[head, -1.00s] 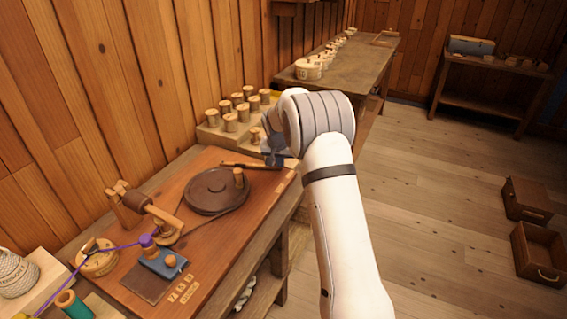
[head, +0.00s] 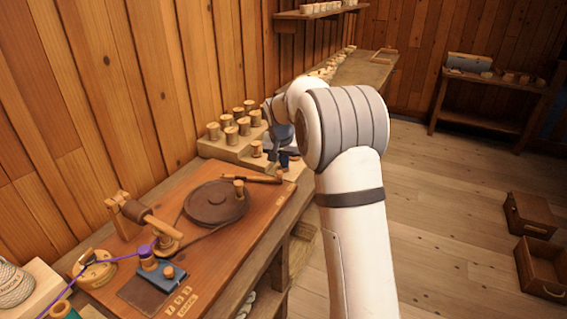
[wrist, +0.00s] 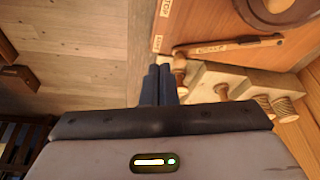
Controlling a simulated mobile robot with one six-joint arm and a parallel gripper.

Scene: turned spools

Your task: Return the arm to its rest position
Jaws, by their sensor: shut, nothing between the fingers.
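My arm rises from the bottom of the head view and bends at a grey-banded elbow. My gripper (head: 283,160) hangs beyond it, partly hidden by my arm, beside the stepped spool rack and the far right corner of the workbench (head: 240,236). In the wrist view my gripper (wrist: 159,72) has its two dark fingers together with nothing between them. Below it are the floor and the bench edge.
Several wooden spools (head: 231,134) stand on the stepped rack. The bench carries a dark round wheel (head: 214,204), a wooden handled tool (head: 249,177) and a blue block (head: 160,273) with a purple-thread spool. Open floor (head: 440,200) lies to the right, with drawers (head: 530,214).

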